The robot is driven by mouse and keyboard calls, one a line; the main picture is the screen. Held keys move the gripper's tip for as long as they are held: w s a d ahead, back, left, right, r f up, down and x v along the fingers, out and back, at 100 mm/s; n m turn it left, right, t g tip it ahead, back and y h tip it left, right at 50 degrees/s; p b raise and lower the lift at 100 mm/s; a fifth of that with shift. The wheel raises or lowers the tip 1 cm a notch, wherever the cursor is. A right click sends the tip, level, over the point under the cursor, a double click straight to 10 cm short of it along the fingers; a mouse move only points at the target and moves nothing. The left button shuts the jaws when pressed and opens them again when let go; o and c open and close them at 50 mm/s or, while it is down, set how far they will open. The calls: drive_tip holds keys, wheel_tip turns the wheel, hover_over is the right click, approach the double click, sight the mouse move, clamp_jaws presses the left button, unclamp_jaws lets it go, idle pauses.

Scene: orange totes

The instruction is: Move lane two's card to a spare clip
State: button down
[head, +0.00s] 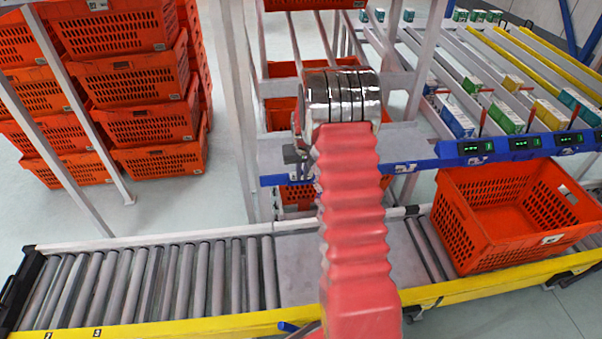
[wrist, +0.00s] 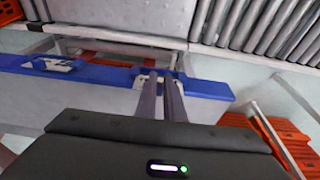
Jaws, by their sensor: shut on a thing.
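My gripper (wrist: 160,76) reaches the blue rail (wrist: 105,76) in the wrist view. Its two dark fingers are close together, shut on a small white card (wrist: 142,81) at the rail; the fingers hide much of it. I cannot tell whether the card is still in a clip. Another white and grey card (wrist: 60,65) sits on the rail to the left. In the head view, the blue rail (head: 420,165) carries a card (head: 404,168) right of my arm. My red-sleeved arm hides the fingertips there. Lane numbers are not readable.
An orange tote (head: 490,255) stands on the roller conveyor (head: 170,285) at right. Display units (head: 474,148) with green digits line the rail. Sloped lanes behind hold small boxes (head: 457,118). Stacked orange totes (head: 140,90) stand at left. The conveyor's left stretch is clear.

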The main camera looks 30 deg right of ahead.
drive_tip(key=shift+f, duration=0.6)
idle(0.3)
drive_tip(key=c, duration=1.8)
unclamp_jaws()
drive_tip(key=shift+r, duration=0.1)
drive_tip(key=v, duration=1.3)
drive_tip(key=shift+r, duration=0.25)
drive_tip(key=shift+s+a, duration=0.1)
